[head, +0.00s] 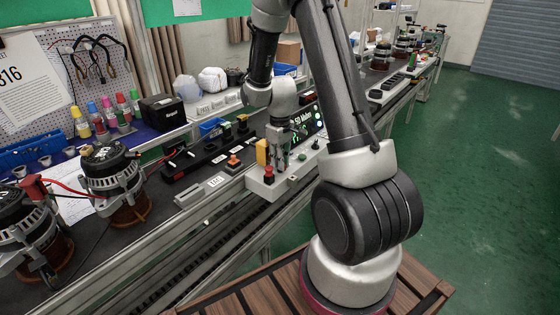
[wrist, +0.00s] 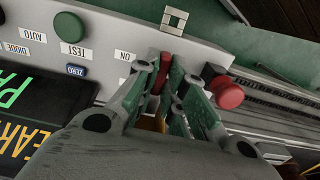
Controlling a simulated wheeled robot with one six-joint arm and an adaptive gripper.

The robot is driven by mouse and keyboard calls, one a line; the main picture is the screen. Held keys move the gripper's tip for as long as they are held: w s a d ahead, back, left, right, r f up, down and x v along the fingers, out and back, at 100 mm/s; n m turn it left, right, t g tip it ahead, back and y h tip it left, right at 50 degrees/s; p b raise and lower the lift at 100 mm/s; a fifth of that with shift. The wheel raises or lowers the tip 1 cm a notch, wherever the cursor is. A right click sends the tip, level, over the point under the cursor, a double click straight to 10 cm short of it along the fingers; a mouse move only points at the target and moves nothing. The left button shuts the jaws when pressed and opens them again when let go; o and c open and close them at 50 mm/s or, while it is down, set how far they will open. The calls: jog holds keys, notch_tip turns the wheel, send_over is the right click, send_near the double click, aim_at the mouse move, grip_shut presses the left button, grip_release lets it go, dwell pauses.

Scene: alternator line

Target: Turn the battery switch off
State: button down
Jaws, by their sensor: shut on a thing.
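A red handle (wrist: 162,74), which appears to be the battery switch, stands on the light grey control box (wrist: 120,32) in the wrist view, close to an ON label. My gripper (wrist: 165,66) is shut on this handle, one fingertip on each side. The fingers hide the handle's lower part, and I cannot make out its exact angle. In the head view my gripper (head: 278,160) reaches down onto the control box (head: 262,188), and the handle is hidden there.
A red mushroom button (wrist: 229,93) sits right beside my fingers; it also shows in the head view (head: 268,172). A green button (wrist: 69,27) by the TEST label and a lit display (wrist: 22,112) are to the left. Alternators (head: 112,180) stand on the bench's left.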

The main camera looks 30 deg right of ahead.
dwell(0.5)
jog(key=c, duration=1.5)
grip_release()
notch_tip(320, 180, up, 12)
